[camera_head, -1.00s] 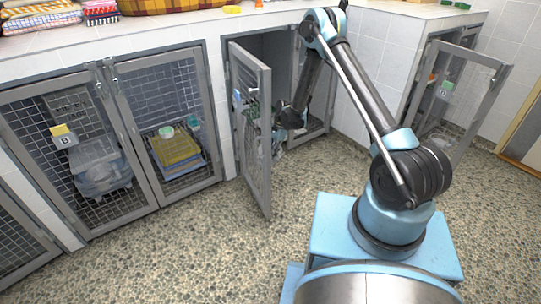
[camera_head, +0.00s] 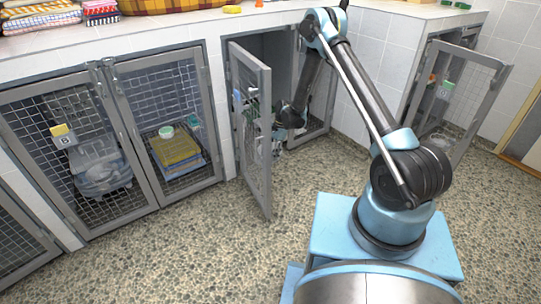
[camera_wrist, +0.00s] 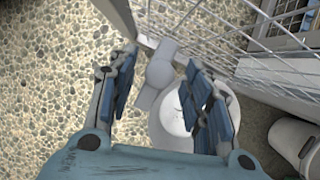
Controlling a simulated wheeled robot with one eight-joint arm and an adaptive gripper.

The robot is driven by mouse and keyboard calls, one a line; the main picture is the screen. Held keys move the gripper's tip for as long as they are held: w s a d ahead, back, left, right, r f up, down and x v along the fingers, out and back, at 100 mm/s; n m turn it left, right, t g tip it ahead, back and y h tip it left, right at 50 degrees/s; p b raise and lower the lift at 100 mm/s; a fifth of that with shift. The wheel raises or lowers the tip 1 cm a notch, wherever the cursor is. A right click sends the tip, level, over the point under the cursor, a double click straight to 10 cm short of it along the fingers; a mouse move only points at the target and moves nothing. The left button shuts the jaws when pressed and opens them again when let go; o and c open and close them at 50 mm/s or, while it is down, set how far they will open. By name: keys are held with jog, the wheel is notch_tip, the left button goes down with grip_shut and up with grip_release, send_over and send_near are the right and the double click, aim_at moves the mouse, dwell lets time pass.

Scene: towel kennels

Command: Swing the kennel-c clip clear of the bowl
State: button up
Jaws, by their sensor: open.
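In the wrist view, a pale grey clip (camera_wrist: 159,73) sits between the spread fingers of my gripper (camera_wrist: 160,60), by the foot of a wire-mesh panel. My gripper is open, with floor showing on the left side of the clip; I cannot tell whether either finger touches it. A white round bowl (camera_wrist: 170,128) lies just below the clip in the picture and is partly covered by the right finger. The clip's lower end overlaps the bowl's edge in this view. In the head view, my gripper is low behind the open kennel door (camera_head: 265,75), largely hidden by its mesh.
The wire mesh (camera_wrist: 225,45) runs close along the right of my gripper. A pale rounded container (camera_wrist: 296,140) stands at the lower right. Pebbled floor (camera_head: 190,250) is clear in front of the kennels. Another mesh door (camera_head: 478,100) stands open at the right.

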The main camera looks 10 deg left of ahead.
jog(key=v, duration=1.1)
jog(key=shift+w+r, duration=0.15)
jog(key=shift+r, duration=0.2)
jog(key=shift+c, duration=0.3)
